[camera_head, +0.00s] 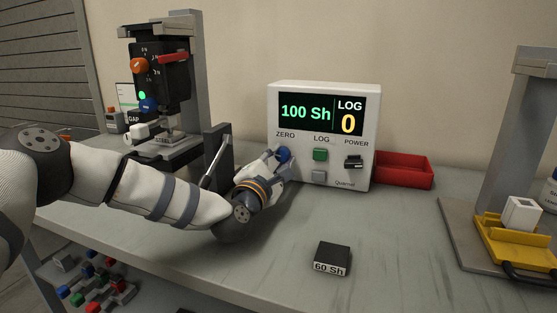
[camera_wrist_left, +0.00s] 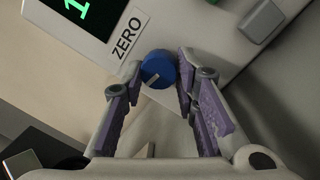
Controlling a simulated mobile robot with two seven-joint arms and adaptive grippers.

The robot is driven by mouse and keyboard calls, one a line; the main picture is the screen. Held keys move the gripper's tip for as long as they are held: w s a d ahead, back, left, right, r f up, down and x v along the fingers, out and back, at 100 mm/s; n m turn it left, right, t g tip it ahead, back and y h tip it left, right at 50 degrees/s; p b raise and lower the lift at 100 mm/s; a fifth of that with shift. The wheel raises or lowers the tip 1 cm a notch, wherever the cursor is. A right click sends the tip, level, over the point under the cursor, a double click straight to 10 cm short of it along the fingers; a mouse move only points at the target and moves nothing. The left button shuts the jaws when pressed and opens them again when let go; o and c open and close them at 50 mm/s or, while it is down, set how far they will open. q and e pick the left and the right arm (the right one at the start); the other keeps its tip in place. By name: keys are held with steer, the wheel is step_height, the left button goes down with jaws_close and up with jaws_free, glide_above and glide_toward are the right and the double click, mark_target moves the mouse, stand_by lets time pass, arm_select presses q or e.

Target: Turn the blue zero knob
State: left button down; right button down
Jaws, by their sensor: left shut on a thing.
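The blue zero knob (camera_head: 283,153) is on the front of the white display unit (camera_head: 326,88), under the ZERO label. It also shows in the left wrist view (camera_wrist_left: 157,69), round, with a pale pointer line on its face. My left gripper (camera_head: 281,162) reaches the knob from the front left. In the left wrist view its purple-padded fingers (camera_wrist_left: 158,78) are on both sides of the knob and shut on it. The display reads 100 Sh, with LOG 0 beside it. My right gripper is not in view.
A red tray (camera_head: 404,170) stands behind right. A 60 Sh block (camera_head: 332,259) lies in front. A tester stand (camera_head: 186,85) is at back left.

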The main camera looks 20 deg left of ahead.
arm_select(q)
steer(key=shift+r, duration=0.1)
steer(key=c, duration=1.2)
jaws_free()
steer(key=shift+c, duration=0.2)
steer(key=s, duration=0.5)
steer(key=s+f, duration=0.1)
steer(key=s, duration=0.1)
steer(key=shift+s+a, duration=0.15)
steer(key=shift+s, duration=0.1)
